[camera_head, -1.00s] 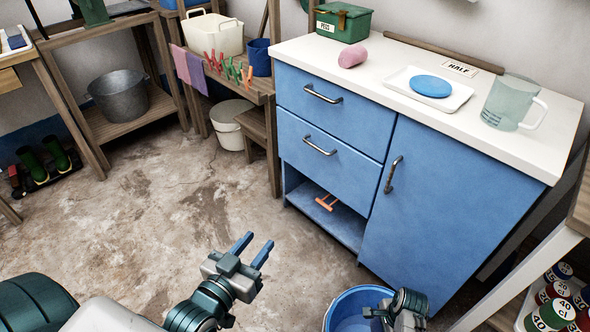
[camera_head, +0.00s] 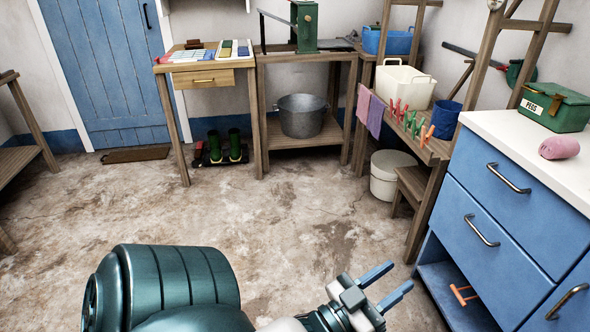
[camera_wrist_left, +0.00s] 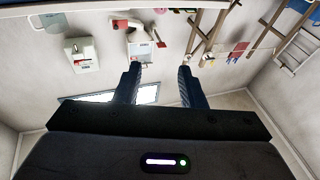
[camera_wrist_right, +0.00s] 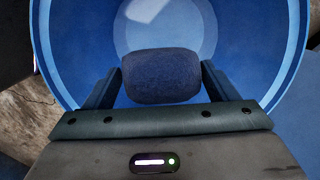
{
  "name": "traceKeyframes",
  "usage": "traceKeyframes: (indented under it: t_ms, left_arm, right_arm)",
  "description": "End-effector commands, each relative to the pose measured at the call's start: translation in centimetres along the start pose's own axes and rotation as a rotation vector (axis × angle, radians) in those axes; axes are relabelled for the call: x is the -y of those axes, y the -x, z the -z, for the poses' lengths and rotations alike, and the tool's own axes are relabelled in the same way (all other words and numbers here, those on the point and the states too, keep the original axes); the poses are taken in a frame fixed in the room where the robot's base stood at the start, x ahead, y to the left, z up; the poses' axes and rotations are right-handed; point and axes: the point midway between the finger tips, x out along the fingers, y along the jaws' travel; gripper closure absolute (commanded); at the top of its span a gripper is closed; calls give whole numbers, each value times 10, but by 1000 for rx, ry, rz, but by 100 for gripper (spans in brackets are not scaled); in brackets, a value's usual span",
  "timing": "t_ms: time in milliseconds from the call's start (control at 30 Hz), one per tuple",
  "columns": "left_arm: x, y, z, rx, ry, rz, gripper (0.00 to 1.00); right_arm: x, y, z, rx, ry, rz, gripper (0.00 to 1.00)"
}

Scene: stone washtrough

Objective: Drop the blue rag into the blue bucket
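The blue rag (camera_wrist_right: 160,76), a dark blue rounded roll, is between the fingers of my right gripper (camera_wrist_right: 160,82) in the right wrist view. The fingers press on its two sides. Behind it the blue bucket (camera_wrist_right: 70,40) fills most of that view, its round wall and paler floor showing. The rag is over or inside the bucket's opening; how deep, I cannot tell. My left gripper (camera_head: 401,274) is open and empty above the floor in the head view; its spread fingers also show in the left wrist view (camera_wrist_left: 160,70). My right gripper and this bucket are outside the head view.
A blue cabinet (camera_head: 490,215) stands at the right with a pink roll (camera_head: 559,147) and a green peg box (camera_head: 555,106) on top. A smaller blue pail (camera_head: 445,119) is on the wooden shelf. A metal tub (camera_head: 302,117) stands farther back. The middle floor is clear.

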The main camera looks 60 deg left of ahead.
Motion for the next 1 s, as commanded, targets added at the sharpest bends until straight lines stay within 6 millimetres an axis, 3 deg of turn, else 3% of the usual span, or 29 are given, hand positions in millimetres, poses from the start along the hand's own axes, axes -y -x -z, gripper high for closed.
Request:
traceKeyframes:
  t_ms: [67,467,733,1000]
  left_arm:
    - [0,0,0,0,0,0,64]
    - [0,0,-3,25,4,0,64]
    - [-3,25,-51,313,42,4,64]
    - [-10,70,-100,643,89,0,64]
  right_arm:
    - [0,0,0,0,0,0,4]
    - [0,4,0,0,0,0,4]
    - [0,32,0,-1,0,2,4]
    - [0,66,0,-1,0,2,4]
